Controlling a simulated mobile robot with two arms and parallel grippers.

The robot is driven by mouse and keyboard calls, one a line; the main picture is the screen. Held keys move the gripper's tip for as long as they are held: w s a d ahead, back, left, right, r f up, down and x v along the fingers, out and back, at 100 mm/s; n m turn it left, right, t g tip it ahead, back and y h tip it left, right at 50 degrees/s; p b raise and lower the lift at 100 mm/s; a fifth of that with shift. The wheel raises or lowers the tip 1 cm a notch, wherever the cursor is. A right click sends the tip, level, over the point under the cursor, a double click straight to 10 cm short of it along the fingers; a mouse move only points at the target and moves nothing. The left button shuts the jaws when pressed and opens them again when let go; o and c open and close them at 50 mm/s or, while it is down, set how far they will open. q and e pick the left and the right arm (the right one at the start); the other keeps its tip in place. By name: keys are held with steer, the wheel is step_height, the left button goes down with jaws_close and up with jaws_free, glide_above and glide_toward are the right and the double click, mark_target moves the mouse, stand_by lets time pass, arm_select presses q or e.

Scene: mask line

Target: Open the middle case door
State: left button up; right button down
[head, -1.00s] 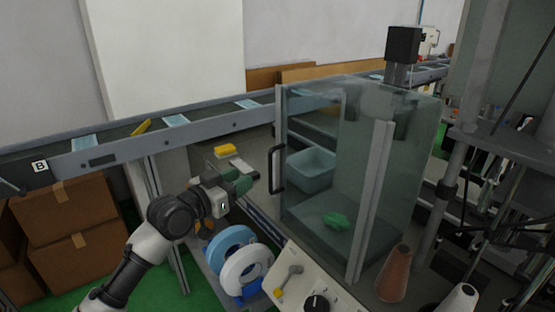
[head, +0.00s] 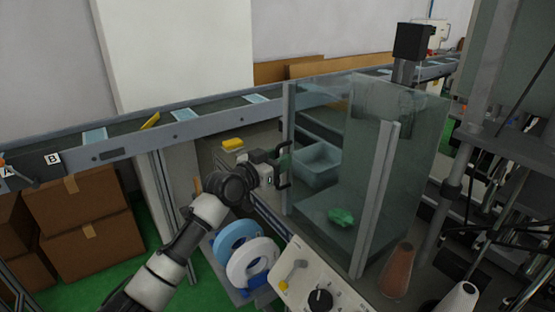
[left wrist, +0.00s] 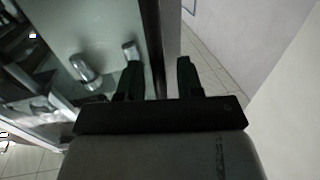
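The glass case (head: 420,150) stands right of centre in the head view. Its front door (head: 320,195) is a clear pane that looks closed, with a black bar handle (head: 284,180) at its left edge. My left gripper (head: 282,158) is at the handle's upper part and partly overlaps it. In the left wrist view my left gripper (left wrist: 160,74) has its two fingers apart, with a dark upright strip seen between them. Whether the fingers touch the handle is unclear. My right gripper is not in view.
Inside the case are a pale blue bin (head: 316,165) and a green item (head: 341,216). A conveyor (head: 190,128) runs behind; cones (head: 397,270) stand at right.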

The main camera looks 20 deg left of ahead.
arm_select(q)
steer(key=shift+c, duration=0.4)
jaws_close()
